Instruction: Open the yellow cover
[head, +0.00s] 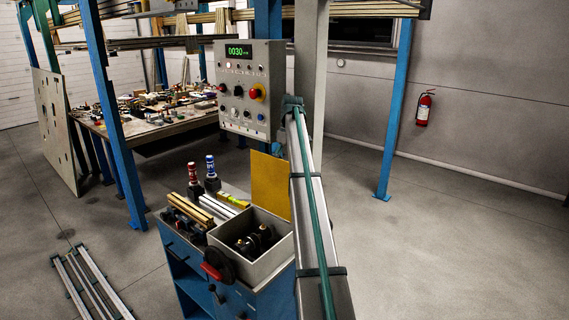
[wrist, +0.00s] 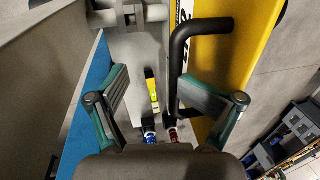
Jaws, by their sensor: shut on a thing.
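The yellow cover (wrist: 235,50) fills the upper right of the wrist view, with a black bar handle (wrist: 178,65) on its face. In the head view a yellow panel (head: 269,183) stands upright behind the grey bin and looks like the same cover. My gripper (wrist: 150,80) is shut on the handle, which runs down against the right finger. The left finger looks apart from the handle in this view.
A grey bin (head: 245,272) with black parts sits on the blue cabinet (head: 180,262). Red-capped (head: 193,184) and blue-capped (head: 212,174) bottles and a yellow level (head: 233,200) stand or lie behind it. A control box (head: 249,112) is above. Floor at right is clear.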

